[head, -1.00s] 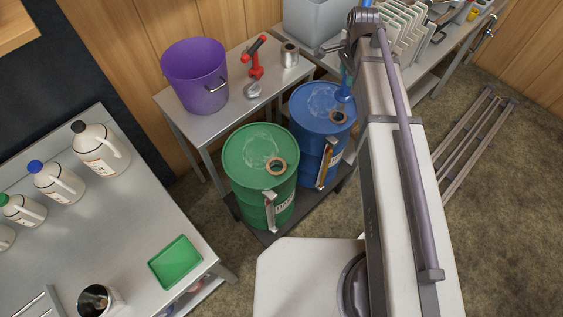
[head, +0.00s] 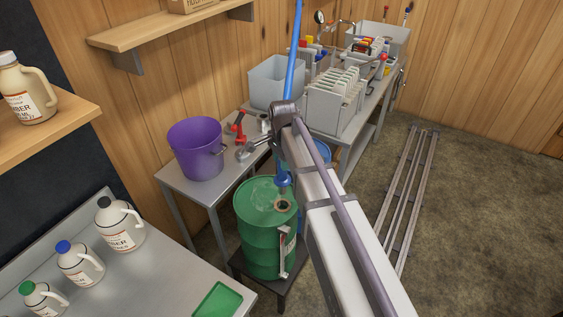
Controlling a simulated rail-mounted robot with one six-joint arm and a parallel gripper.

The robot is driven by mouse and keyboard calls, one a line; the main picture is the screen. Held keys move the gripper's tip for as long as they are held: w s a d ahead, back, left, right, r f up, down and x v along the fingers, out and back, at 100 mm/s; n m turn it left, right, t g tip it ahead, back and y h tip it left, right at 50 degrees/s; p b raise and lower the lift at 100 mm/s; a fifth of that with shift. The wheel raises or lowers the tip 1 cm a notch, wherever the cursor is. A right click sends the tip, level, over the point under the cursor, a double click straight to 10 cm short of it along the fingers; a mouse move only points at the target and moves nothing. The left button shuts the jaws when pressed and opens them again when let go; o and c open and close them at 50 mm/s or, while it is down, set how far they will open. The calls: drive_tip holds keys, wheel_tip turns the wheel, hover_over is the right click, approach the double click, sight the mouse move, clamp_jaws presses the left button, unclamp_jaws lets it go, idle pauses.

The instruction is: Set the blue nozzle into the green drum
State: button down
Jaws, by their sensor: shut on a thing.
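The blue nozzle (head: 284,180) hangs with its tip down over the green drum (head: 262,240). Its tip appears just above or at the round opening (head: 282,206) in the drum's lid; I cannot tell whether it has entered. My gripper (head: 281,164) is shut on the nozzle, largely hidden behind my arm. A blue hose (head: 295,55) rises above my arm, and its lower run is hidden.
The blue drum (head: 323,150) is mostly hidden behind my arm. A purple bucket (head: 196,150) and a red-handled tool (head: 238,127) stand on the side table. A green tray (head: 218,301) and jugs (head: 118,225) are on the near bench.

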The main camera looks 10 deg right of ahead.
sight(283, 181)
wheel_tip(283, 181, down, 5)
drive_tip(key=b, duration=0.4)
drive_tip(key=shift+w+d+b, duration=0.15)
drive_tip(key=shift+b, duration=0.25)
wheel_tip(283, 181, down, 5)
drive_tip(key=b, duration=0.5)
wheel_tip(283, 181, down, 3)
drive_tip(key=b, duration=0.3)
drive_tip(key=shift+f, duration=0.1)
drive_tip(key=c, duration=0.7)
unclamp_jaws()
drive_tip(key=shift+o, duration=0.6)
